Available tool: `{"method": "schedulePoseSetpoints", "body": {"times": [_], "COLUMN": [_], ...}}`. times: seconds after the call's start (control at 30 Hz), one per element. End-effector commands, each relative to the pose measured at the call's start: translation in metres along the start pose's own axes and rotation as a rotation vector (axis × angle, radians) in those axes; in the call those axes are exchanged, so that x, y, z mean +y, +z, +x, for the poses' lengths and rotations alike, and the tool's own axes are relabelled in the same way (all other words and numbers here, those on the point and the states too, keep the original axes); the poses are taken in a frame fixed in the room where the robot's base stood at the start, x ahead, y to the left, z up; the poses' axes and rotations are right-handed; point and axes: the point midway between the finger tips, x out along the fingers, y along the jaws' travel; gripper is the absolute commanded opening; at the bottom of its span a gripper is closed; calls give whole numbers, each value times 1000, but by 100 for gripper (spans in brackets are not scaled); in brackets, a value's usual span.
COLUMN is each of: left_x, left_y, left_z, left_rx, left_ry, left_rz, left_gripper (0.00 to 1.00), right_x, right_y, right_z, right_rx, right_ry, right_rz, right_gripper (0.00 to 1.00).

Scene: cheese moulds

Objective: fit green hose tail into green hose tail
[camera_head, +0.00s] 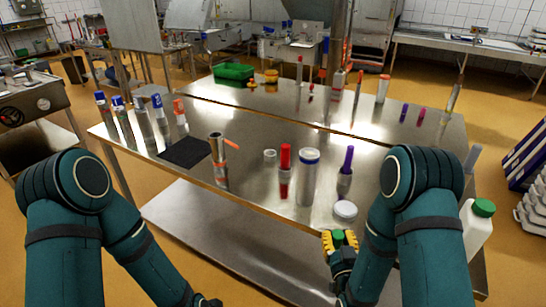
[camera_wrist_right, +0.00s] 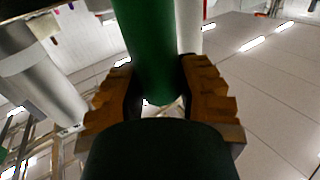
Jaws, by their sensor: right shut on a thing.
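My right gripper (camera_head: 339,243), with yellow-orange fingers, is low in front of the steel table's near edge in the head view. It is shut on a green cylindrical piece, the green hose tail (camera_head: 338,236). In the right wrist view the green hose tail (camera_wrist_right: 150,45) stands between the two ridged fingers (camera_wrist_right: 160,105) and runs up out of the picture. I cannot make out a second green hose tail. My left arm comes in at the lower left, and its fingers are out of the picture.
The steel table (camera_head: 270,185) holds a metal cylinder with an orange handle (camera_head: 219,160), a blue-lidded jar (camera_head: 308,178), a red-topped bottle (camera_head: 285,170), a purple-topped one (camera_head: 346,172) and a white round lid (camera_head: 345,210). A green-capped white jug (camera_head: 477,228) is at the right. A green crate (camera_head: 233,71) is behind.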

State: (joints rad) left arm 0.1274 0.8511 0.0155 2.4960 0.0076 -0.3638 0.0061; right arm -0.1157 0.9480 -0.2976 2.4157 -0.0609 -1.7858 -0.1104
Motion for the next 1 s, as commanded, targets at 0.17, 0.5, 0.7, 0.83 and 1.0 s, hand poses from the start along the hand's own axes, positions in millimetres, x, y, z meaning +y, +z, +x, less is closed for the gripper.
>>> {"method": "schedulePoseSetpoints", "body": {"times": [0.17, 0.5, 0.7, 0.83, 1.0], "left_x": [0, 0, 0, 0, 0], "left_y": [0, 0, 0, 0, 0], "left_z": [0, 0, 0, 0, 0], "left_rx": [0, 0, 0, 0, 0], "left_ry": [0, 0, 0, 0, 0], "left_rz": [0, 0, 0, 0, 0], "left_gripper": [88, 88, 49, 46, 46], "right_x": [0, 0, 0, 0, 0], "right_y": [0, 0, 0, 0, 0], "right_z": [0, 0, 0, 0, 0], "right_rx": [1, 1, 1, 1, 1], "right_ry": [0, 0, 1, 0, 0], "right_rz": [0, 1, 1, 1, 1], "right_gripper": [0, 0, 0, 0, 0]}}
